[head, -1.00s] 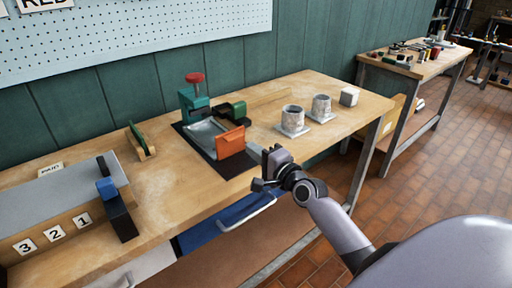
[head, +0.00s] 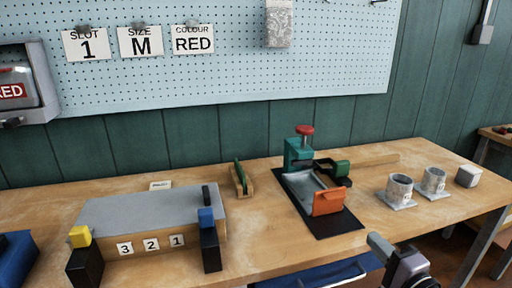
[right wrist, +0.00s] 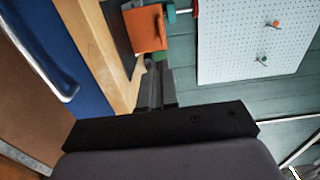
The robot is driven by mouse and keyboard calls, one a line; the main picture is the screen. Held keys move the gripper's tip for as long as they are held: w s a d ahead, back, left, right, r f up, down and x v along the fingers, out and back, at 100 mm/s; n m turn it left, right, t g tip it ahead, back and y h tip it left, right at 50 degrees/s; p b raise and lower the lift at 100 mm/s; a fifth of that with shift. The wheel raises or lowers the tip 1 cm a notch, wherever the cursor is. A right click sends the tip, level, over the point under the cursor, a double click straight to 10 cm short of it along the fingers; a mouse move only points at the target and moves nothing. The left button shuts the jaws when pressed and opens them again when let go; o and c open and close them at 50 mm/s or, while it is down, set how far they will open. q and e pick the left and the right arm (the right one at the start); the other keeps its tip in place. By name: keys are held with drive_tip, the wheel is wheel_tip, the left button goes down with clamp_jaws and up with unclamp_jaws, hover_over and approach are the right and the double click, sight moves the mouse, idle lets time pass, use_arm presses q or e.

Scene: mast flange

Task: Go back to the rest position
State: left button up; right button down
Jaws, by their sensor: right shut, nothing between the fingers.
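My right gripper (head: 385,250) is at the bottom right of the head view, in front of the bench's front edge. It is shut and empty. In the right wrist view its closed fingers (right wrist: 155,85) point toward the bench, with the orange block (right wrist: 146,30) beyond them. My left gripper is not in view.
The wooden workbench (head: 270,245) holds a teal press (head: 298,153) with a red knob, an orange block (head: 328,201), two grey cups (head: 399,187) and a grey numbered rack (head: 150,208). A blue drawer (head: 320,275) with a handle is below. The pegboard (head: 220,75) carries cards.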

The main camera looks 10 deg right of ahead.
drive_tip(key=s+a+f+n+g, duration=0.3)
drive_tip(key=s+a+f+n, duration=0.4)
drive_tip(key=f, duration=0.4)
drive_tip(key=s+a+f+n+g, duration=0.4)
drive_tip(key=s+a+f+n, duration=0.3)
drive_tip(key=s+f+n, duration=0.3)
drive_tip(key=shift+a+f+n+y+p, duration=0.2)
drive_tip(key=shift+f+n+y+p, duration=0.15)
drive_tip(key=shift+n, duration=0.65)
